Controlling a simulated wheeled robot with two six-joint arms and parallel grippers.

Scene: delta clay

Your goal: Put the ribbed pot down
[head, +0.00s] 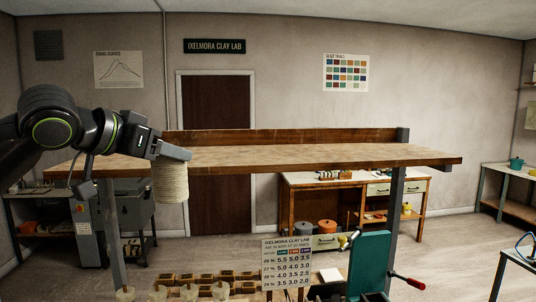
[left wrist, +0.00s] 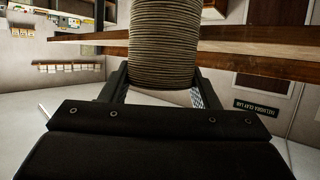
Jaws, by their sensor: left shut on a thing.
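The ribbed pot (head: 170,181) is a tan cylinder with fine horizontal ridges. In the head view it hangs below my left gripper (head: 174,153), in front of the left part of the high wooden shelf (head: 300,156). My left gripper is shut on the pot's end. In the left wrist view the pot (left wrist: 163,45) fills the upper middle between the two fingers (left wrist: 160,92), and its far end runs out of the picture. The pot looks clear of any surface. My right gripper is not in view.
The high shelf's top looks bare. Below it stand a row of small wooden blocks (head: 215,276), several pale cups (head: 190,291), a number chart (head: 287,264) and a teal device with a red handle (head: 370,263). A wooden bench (head: 300,181) stands behind.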

